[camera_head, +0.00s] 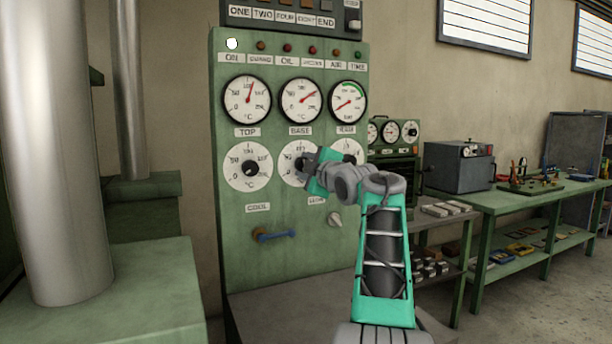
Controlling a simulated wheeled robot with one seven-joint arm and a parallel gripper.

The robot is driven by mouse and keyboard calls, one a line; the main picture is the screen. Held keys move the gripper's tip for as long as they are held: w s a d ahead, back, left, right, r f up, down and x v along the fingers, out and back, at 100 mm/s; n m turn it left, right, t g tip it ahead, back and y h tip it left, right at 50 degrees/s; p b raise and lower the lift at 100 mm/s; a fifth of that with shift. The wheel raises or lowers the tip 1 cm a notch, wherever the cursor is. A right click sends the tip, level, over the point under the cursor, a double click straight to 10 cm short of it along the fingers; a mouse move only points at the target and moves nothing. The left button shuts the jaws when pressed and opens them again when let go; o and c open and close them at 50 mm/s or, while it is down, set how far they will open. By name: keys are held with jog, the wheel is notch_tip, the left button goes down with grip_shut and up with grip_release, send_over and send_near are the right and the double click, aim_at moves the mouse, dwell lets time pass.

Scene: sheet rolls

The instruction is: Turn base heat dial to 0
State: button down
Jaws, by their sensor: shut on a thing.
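The base heat dial (290,160) is a round white scale on the green control panel (240,290), in the lower row under the BASE gauge (301,99). My gripper (302,164) reaches it from the right and is shut on its knob. The gripper covers the knob and the right part of the scale, so where the knob points is hidden. The BASE gauge above has a red needle tilted up to the right.
The top heat dial (248,167) is just left. A third dial (348,150) is partly behind my arm. Below are a blue-handled lever (276,236) and a small light knob (335,219). A green workbench (510,200) with a grey box (458,167) stands right.

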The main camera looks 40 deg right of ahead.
jog(key=n+b, duration=0.2)
jog(key=n, duration=0.4)
jog(key=n+b, duration=0.2)
jog(key=n, duration=0.5)
jog(key=n+b, duration=0.2)
jog(key=n, duration=0.5)
jog(key=shift+d+f, duration=0.15)
jog(key=shift+f, duration=0.1)
jog(key=shift+n+b, duration=0.3)
jog(key=shift+n, duration=0.1)
jog(key=c, duration=0.9)
grip_release()
jog(key=shift+s, duration=0.1)
jog(key=b+v, duration=0.3)
jog(key=v, duration=0.4)
jog(key=shift+s, duration=0.35)
